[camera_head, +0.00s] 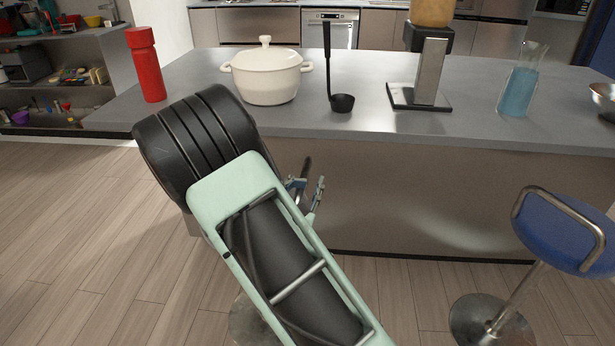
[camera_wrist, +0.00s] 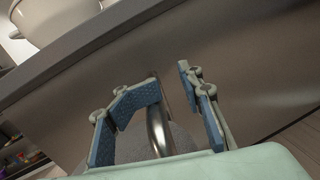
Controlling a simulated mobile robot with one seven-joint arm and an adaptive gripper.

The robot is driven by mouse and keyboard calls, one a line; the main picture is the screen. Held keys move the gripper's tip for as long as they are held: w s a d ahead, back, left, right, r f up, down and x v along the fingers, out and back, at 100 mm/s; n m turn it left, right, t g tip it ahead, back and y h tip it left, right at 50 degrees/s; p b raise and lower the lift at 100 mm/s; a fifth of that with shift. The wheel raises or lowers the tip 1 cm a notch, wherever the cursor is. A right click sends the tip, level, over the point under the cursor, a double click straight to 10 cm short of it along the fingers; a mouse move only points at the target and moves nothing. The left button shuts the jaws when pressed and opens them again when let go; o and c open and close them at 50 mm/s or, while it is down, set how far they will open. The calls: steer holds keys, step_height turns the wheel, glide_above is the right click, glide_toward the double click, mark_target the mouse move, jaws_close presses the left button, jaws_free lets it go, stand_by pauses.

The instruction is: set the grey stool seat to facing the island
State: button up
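The grey stool is mostly hidden behind my arm in the head view; a round metal base (camera_head: 245,325) shows beside the arm at the bottom, probably its own. In the wrist view its grey seat (camera_wrist: 186,140) shows low between my fingers, with a curved metal rail (camera_wrist: 158,130) rising from it. My gripper (camera_head: 305,190) is in front of the island (camera_head: 430,200), partly hidden by my arm. In the wrist view my gripper (camera_wrist: 170,85) is open, with the rail between its blue-padded fingers, nearer the left one. I cannot tell whether they touch.
A blue stool (camera_head: 560,235) stands at the right. On the island top are a red bottle (camera_head: 147,70), a white pot (camera_head: 266,78), a ladle (camera_head: 342,102), a dispenser (camera_head: 430,75), a blue-filled flask (camera_head: 518,92) and a bowl (camera_head: 604,98). The floor at left is clear.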

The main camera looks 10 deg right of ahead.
steer(key=s+a, duration=0.1)
steer(key=s, duration=0.6)
steer(key=shift+s+f, duration=0.15)
stand_by(0.4)
stand_by(0.4)
step_height(320, 180, up, 10)
stand_by(0.7)
